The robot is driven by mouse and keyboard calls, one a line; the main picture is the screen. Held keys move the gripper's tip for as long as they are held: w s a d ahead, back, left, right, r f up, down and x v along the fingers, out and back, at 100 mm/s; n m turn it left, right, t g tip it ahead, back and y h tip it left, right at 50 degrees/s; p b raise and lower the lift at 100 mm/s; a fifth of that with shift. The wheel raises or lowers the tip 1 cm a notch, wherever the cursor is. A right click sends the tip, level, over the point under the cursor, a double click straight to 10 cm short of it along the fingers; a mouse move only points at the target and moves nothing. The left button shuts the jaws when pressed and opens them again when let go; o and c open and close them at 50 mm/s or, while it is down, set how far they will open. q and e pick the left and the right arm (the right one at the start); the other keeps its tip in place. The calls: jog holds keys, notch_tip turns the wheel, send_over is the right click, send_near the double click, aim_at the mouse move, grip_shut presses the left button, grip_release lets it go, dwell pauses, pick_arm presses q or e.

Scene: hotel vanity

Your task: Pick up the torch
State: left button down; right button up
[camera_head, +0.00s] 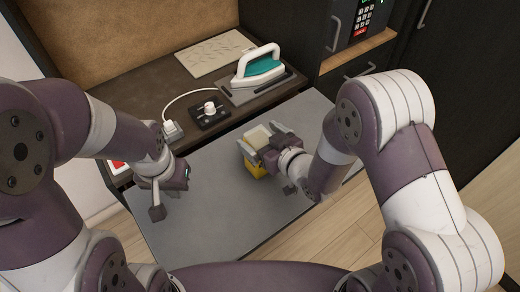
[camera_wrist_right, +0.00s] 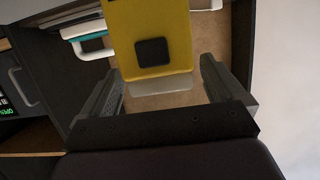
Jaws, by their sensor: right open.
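The torch appears to be the boxy yellow object (camera_head: 254,171) with a pale top, on the grey table surface near its middle. My right gripper (camera_head: 268,148) is at it and hides part of it in the head view. In the right wrist view the yellow body (camera_wrist_right: 175,22) with a dark square patch lies ahead of the open right gripper (camera_wrist_right: 165,85), between the lines of its two fingers. Gaps show on both sides of it. My left gripper (camera_head: 180,180) is over the left part of the table, away from the torch, its jaws unclear.
A teal and white iron (camera_head: 260,66) stands on a plate on the brown counter behind. A black box (camera_head: 209,113) with a white knob, a white plug with cable (camera_head: 172,130) and a pale patterned board (camera_head: 215,54) are also there. The table (camera_head: 215,225) is clear in front.

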jog(key=shift+w+a+f, duration=0.15)
jog(key=shift+w+a, duration=0.15)
jog(key=shift+a, duration=0.05)
jog(key=shift+s+d, duration=0.1)
jog(key=shift+s, duration=0.05)
jog(key=c, duration=1.6)
